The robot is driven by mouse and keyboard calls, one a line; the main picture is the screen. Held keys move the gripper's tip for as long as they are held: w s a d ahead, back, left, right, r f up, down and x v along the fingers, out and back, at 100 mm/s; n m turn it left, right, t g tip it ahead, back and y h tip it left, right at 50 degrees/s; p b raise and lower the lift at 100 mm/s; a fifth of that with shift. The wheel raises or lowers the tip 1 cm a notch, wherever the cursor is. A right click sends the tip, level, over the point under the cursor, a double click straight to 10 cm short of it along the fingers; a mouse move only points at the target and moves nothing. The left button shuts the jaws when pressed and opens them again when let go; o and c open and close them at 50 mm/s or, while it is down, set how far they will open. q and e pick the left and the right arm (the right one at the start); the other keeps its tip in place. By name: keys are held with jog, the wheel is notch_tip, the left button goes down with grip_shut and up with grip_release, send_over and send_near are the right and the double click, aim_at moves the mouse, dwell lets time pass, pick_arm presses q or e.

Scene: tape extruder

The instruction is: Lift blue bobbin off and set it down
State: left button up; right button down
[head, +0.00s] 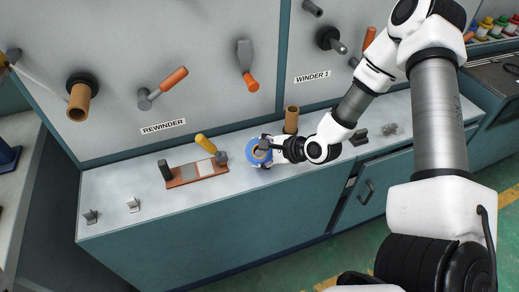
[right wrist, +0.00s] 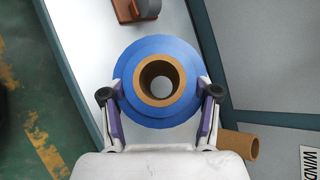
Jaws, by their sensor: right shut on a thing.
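I cannot tell whether the bobbin touches the counter. My left gripper is not in view.
A red-brown board (head: 196,175) with a yellow-handled tool lies left of the bobbin. Small grey brackets (head: 132,204) stand at the counter's left end. The rewinder spindle (head: 79,100) carries a brown core.

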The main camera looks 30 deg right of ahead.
jog(key=shift+f, duration=0.2)
jog(key=shift+c, duration=1)
grip_release()
notch_tip(320, 180, up, 10)
